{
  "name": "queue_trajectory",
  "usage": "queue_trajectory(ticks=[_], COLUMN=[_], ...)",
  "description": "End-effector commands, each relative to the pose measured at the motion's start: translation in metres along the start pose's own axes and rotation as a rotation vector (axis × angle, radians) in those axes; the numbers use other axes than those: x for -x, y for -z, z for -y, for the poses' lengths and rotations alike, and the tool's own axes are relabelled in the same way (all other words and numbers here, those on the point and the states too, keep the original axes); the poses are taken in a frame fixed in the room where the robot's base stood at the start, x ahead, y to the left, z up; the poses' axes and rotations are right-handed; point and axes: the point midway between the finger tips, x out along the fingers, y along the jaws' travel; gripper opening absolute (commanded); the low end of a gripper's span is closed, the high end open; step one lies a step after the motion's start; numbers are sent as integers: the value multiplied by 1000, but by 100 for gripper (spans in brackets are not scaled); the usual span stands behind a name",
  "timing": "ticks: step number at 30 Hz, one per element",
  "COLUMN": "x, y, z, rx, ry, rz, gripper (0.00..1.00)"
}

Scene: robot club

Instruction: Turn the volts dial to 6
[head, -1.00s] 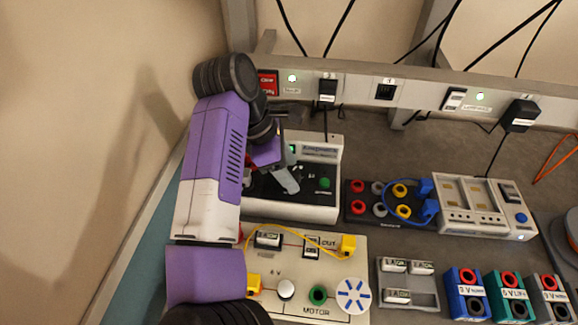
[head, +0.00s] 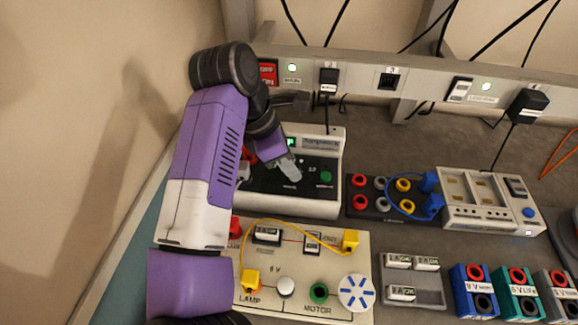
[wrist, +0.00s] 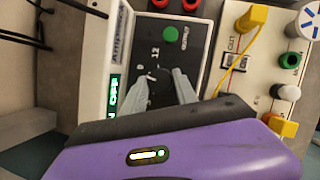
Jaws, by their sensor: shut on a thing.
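My gripper (head: 290,176) comes down over the panel from the upper left. In the wrist view my gripper (wrist: 162,74) has its two grey fingers on either side of the dark volts dial (wrist: 160,72) and is shut on it. A printed 12 and other small marks show around the dial. The fingers hide part of it, and I cannot read its pointer. The green display (wrist: 113,97) also shows in the wrist view.
A circuit board (head: 340,268) with yellow leads lies in front of the power supply. A black socket block (head: 380,208) and a white unit (head: 490,205) stand to its right. Plugs and cables hang from the rail (head: 430,82) behind.

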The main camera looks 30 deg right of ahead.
Motion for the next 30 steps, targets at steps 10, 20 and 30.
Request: queue_trajectory(ticks=[10, 20, 30], x=[-5, -3, -1], y=[2, 0, -2], z=[2, 3, 3], rx=[264, 461, 544], ry=[-115, -195, -228], rz=[-19, -31, -34], gripper=[0, 0, 0])
